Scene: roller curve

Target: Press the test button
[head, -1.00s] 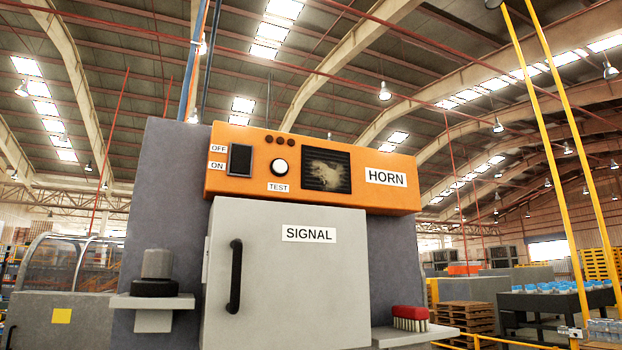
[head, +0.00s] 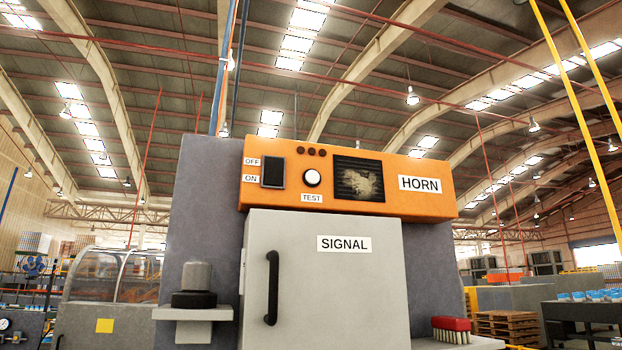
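The white round test button (head: 312,178) sits on the orange HORN panel (head: 416,165), just above the TEST label (head: 312,198). A black OFF/ON rocker switch (head: 273,172) is to its left. A dark, dirty grille or window (head: 359,179) is to its right. The panel is mounted above a grey SIGNAL cabinet door (head: 330,290) with a black vertical handle (head: 272,288). My gripper is not in view.
A shelf (head: 193,313) left of the door holds a grey and black cylindrical object (head: 195,285). A red brush (head: 451,329) lies on a shelf at the right. Wooden pallets (head: 507,325), a dark table and yellow poles stand farther right.

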